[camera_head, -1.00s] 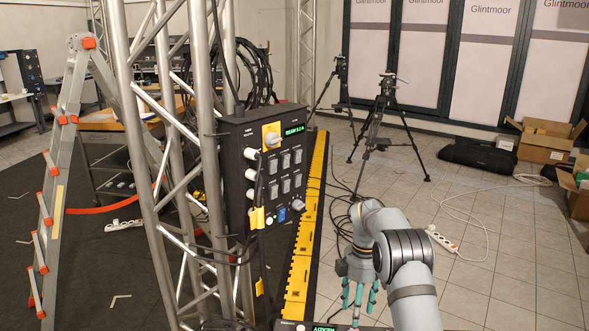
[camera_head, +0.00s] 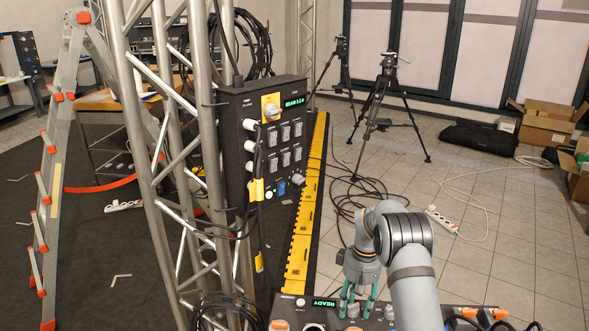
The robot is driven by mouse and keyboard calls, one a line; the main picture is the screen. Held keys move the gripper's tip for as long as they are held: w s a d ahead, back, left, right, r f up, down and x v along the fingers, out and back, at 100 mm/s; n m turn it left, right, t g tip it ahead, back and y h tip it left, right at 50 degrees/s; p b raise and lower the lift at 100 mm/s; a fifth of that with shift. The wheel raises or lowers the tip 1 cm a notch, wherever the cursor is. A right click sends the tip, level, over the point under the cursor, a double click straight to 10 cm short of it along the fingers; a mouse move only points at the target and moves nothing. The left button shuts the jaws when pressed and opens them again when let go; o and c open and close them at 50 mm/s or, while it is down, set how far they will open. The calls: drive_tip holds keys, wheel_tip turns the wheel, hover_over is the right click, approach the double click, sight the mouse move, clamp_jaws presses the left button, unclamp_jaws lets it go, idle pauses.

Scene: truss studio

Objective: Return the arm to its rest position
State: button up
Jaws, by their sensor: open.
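My arm rises from the lower right, and my gripper (camera_head: 358,296) points down with teal fingers spread apart.
A yellow and black cable ramp (camera_head: 306,215) runs along the floor left of my arm. Black cables (camera_head: 350,200) lie beyond it. Tripods (camera_head: 385,110) stand at the back. A white power strip (camera_head: 441,220) lies right of my arm. A ladder (camera_head: 75,120) stands at far left.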

drive_tip(key=m+b, duration=0.1)
drive_tip(key=m, duration=0.3)
drive_tip(key=shift+f+b, duration=0.15)
drive_tip(key=shift+b, duration=0.25)
drive_tip(key=m+b, duration=0.1)
drive_tip(key=m, duration=0.3)
drive_tip(key=shift+s+b, duration=0.1)
drive_tip(key=shift+b, duration=0.25)
drive_tip(key=m+b, duration=0.1)
drive_tip(key=m, duration=0.2)
drive_tip(key=shift+a+m+t, duration=0.1)
drive_tip(key=shift+m+t, duration=0.2)
drive_tip(key=shift+m, duration=0.1)
drive_tip(key=m+b, duration=0.1)
drive_tip(key=m, duration=0.2)
drive_tip(key=shift+r, duration=0.2)
